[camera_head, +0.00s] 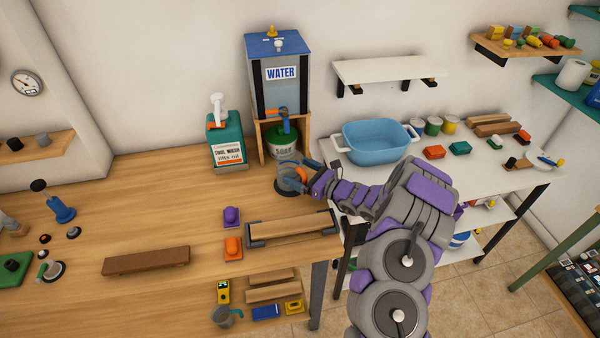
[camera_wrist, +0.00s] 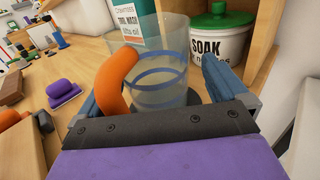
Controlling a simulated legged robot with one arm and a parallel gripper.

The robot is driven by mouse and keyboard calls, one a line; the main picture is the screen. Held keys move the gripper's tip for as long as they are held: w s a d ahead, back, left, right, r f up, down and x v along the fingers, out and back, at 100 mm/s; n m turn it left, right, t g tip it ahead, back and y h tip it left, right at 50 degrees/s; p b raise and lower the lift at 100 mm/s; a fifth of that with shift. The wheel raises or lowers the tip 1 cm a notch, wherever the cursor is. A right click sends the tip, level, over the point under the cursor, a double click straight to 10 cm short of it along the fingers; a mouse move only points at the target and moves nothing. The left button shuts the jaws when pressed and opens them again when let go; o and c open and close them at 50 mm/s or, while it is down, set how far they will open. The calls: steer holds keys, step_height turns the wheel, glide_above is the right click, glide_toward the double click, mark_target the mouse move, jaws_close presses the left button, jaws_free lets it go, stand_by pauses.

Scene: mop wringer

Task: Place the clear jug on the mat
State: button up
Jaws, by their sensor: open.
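The clear jug (camera_wrist: 176,62), with blue rings and an orange handle (camera_wrist: 116,78), stands upright in front of my gripper in the wrist view. In the head view the jug (camera_head: 290,172) is at the table's back right, below the water tank's tap. A dark round mat (camera_head: 287,191) shows under it; whether the base rests fully on the mat I cannot tell. My gripper (camera_head: 308,184) is beside the jug. In the wrist view my gripper (camera_wrist: 152,76) is open, with one finger on each side of the jug and handle. Contact with the fingers is unclear.
A water tank (camera_head: 281,80) stands behind the jug, with a green-lidded SOAK tub (camera_head: 282,143) below it. A tool wash bottle (camera_head: 226,140) is to the left. A wooden block in a dark holder (camera_head: 290,229) lies in front.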

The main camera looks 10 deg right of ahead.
steer(key=v, duration=0.3)
steer(key=p+v, duration=0.1)
steer(key=v, duration=0.3)
steer(key=p+v, duration=0.1)
steer(key=v, duration=0.3)
steer(key=shift+s+a+r, duration=0.2)
steer(key=shift+s+a, duration=0.05)
steer(key=shift+s, duration=0.1)
steer(key=s+a+r+n+g+y, duration=0.2)
steer(key=s+a+r+n+g, duration=0.45)
steer(key=a+r, duration=0.2)
steer(key=s+a+r+n+g+y, duration=0.1)
steer(key=s+a+r+n+g, duration=0.5)
steer(key=a, duration=0.4)
steer(key=s+a+r+n+g+h, duration=0.2)
steer(key=s+n, duration=0.2)
steer(key=s, duration=0.2)
steer(key=s+a+r+n+g+h, duration=0.2)
steer(key=s+n, duration=0.1)
steer(key=s, duration=0.2)
steer(key=s+d+n+t+h, duration=0.1)
steer(key=s+d+n+h, duration=0.3)
steer(key=s, duration=0.5)
steer(key=s+d+n+h, duration=0.4)
steer(key=s+d+h, duration=0.3)
steer(key=s+d, duration=0.2)
steer(key=shift+s+d+r+t+h, duration=0.25)
steer(key=shift+s+t+h, duration=0.1)
steer(key=shift+s, duration=0.25)
